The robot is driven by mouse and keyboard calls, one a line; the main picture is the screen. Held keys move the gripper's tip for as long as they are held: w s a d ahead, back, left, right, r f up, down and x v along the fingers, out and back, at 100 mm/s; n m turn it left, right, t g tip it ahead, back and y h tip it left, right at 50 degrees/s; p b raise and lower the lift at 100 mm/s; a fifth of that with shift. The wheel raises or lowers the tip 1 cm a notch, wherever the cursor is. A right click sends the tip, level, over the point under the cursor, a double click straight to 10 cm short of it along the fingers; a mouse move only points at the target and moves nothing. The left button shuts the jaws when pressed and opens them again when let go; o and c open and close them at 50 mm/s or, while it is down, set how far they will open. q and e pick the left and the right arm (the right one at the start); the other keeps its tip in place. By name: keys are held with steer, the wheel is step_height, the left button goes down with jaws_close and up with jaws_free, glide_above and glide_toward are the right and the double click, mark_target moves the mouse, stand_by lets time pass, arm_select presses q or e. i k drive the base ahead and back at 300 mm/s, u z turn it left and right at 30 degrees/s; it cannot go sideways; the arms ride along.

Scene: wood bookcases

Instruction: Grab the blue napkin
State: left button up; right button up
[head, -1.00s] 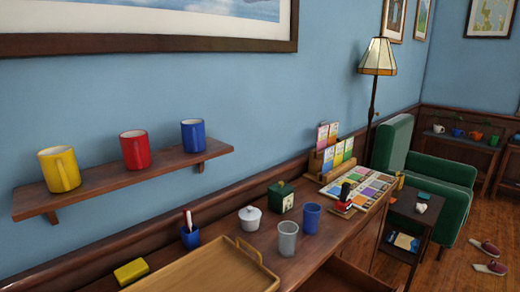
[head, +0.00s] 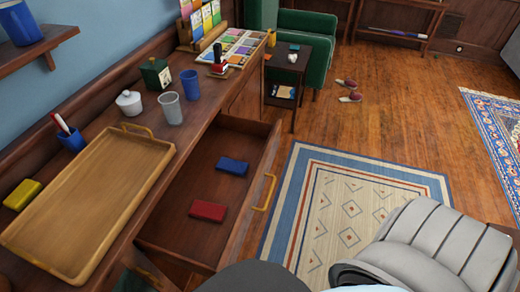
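A small dark blue folded piece, which looks like the blue napkin (head: 233,166), lies flat in an open drawer (head: 192,185) in the head view. A similar red folded piece (head: 207,211) lies in the same drawer, nearer to me and apart from the blue one. The drawer's front with its yellow handle (head: 264,192) faces right. Neither of my grippers shows in the head view; only grey and dark parts of my own body fill the lower right.
A wooden tray (head: 60,235), a grey cup (head: 171,108), a blue cup (head: 190,84) and a white lidded pot (head: 129,103) stand on the cabinet top beside the drawer. A patterned rug (head: 345,205) covers the floor to the right. Open wooden floor lies beyond.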

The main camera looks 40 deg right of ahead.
mark_target(225, 165)
steer(key=u, duration=0.05)
steer(key=k, duration=0.5)
steer(key=z, duration=0.9)
steer(key=i, duration=0.5)
steer(key=u, duration=0.05)
